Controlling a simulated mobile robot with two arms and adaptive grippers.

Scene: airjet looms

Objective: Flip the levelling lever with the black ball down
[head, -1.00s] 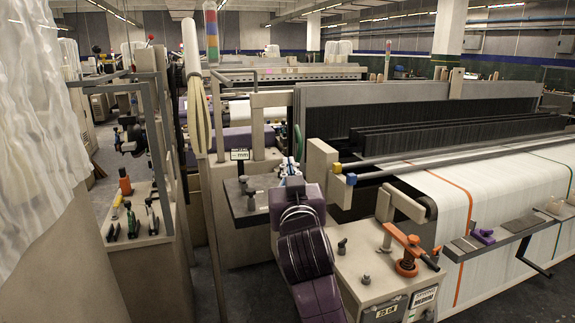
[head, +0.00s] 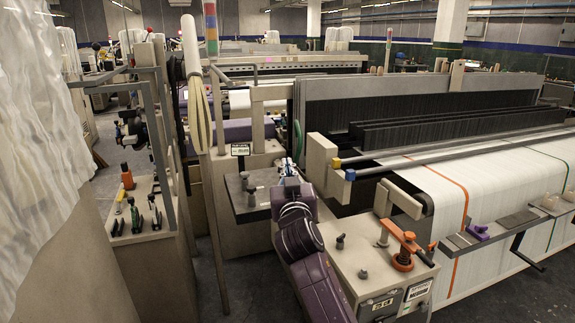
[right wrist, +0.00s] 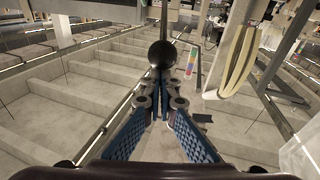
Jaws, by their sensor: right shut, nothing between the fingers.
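My right gripper (head: 288,168) shows end-on beyond my purple arm in the head view, above the small grey ledge of the loom. In the right wrist view its blue fingers (right wrist: 160,92) are shut together with nothing between them. A black ball (right wrist: 162,54) shows just past the fingertips in that view. I cannot tell whether the fingertips touch it. Its lever is mostly hidden, and I cannot make out the ball in the head view. My left gripper is out of view.
An orange-handled lever (head: 405,245) stands on the loom's front right corner. White fabric (head: 480,185) runs off to the right. At left, a side bench (head: 150,222) holds several hand tools. A tan looped strap (head: 197,115) hangs on a pole.

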